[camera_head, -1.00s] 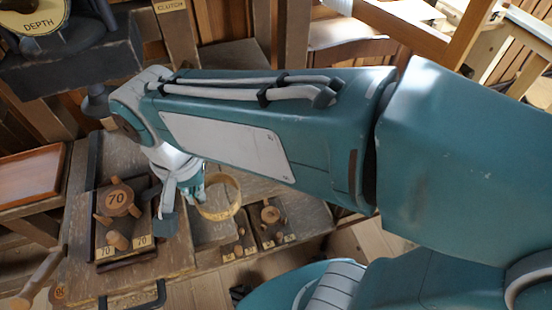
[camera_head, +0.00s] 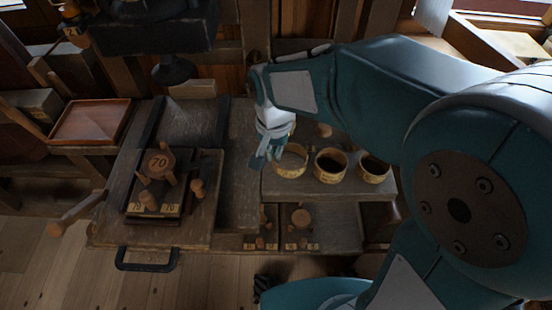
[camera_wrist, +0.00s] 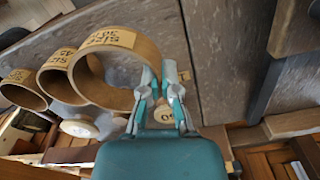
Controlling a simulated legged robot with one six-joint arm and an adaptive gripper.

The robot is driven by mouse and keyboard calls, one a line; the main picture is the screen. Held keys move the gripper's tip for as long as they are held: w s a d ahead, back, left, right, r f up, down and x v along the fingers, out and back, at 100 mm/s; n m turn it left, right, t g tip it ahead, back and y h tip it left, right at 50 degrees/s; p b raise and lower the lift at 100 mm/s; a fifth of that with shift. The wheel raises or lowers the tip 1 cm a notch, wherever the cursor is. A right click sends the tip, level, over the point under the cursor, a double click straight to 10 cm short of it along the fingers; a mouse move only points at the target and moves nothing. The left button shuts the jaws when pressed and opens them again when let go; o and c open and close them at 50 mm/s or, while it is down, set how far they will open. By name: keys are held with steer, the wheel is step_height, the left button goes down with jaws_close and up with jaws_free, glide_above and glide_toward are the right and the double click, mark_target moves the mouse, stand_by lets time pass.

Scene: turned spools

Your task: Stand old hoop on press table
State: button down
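Three pale wooden hoops stand in a row on a raised shelf at the right in the head view. My gripper (camera_head: 268,150) is at the left side of the leftmost hoop (camera_head: 290,161). In the wrist view my gripper (camera_wrist: 160,72) has its fingertips close together, one inside and one outside the near wall of this hoop (camera_wrist: 104,40). Its label is too blurred to read surely. Whether it bears on the shelf or is slightly raised I cannot tell. The worn wooden table (camera_head: 237,190) lies left of the hoops, under the dark press head (camera_head: 173,68).
The middle hoop (camera_head: 331,166) and right hoop (camera_head: 373,168) stand close by. A board (camera_head: 205,225) with a "70" spool (camera_head: 158,163) and small pegs is on the table's left. Small spools (camera_head: 300,217) sit below the hoop shelf (camera_head: 340,192). A reddish tray (camera_head: 90,122) is far left.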

mark_target(271, 168)
steer(key=shift+w+f, duration=0.4)
steer(key=shift+f, duration=0.15)
steer(key=shift+w+a+f, duration=0.2)
steer(key=f, duration=0.2)
steer(key=a+f, duration=0.1)
steer(key=shift+w+f, duration=0.25)
steer(key=shift+w, duration=0.05)
steer(key=shift+d+f, duration=0.15)
steer(key=shift+f, duration=0.1)
steer(key=shift+d, duration=0.5)
steer(key=c, duration=0.8)
jaws_free()
steer(key=shift+a, duration=0.15)
steer(key=shift+a+f, duration=0.1)
steer(key=shift+a, duration=0.2)
steer(key=shift+d+r, duration=0.15)
steer(key=shift+r, duration=0.05)
step_height(271, 168, up, 11)
steer(key=s+d+r+n+t, duration=0.1)
steer(key=s+d+r+t, duration=0.1)
steer(key=s+d, duration=0.5)
steer(key=s+d+r+n+t, duration=0.2)
steer(key=s+d+t, duration=0.1)
steer(key=s+d, duration=0.3)
steer(key=shift+s+d+r+t, duration=0.3)
steer(key=shift+s+d+r, duration=0.1)
steer(key=shift+d, duration=0.15)
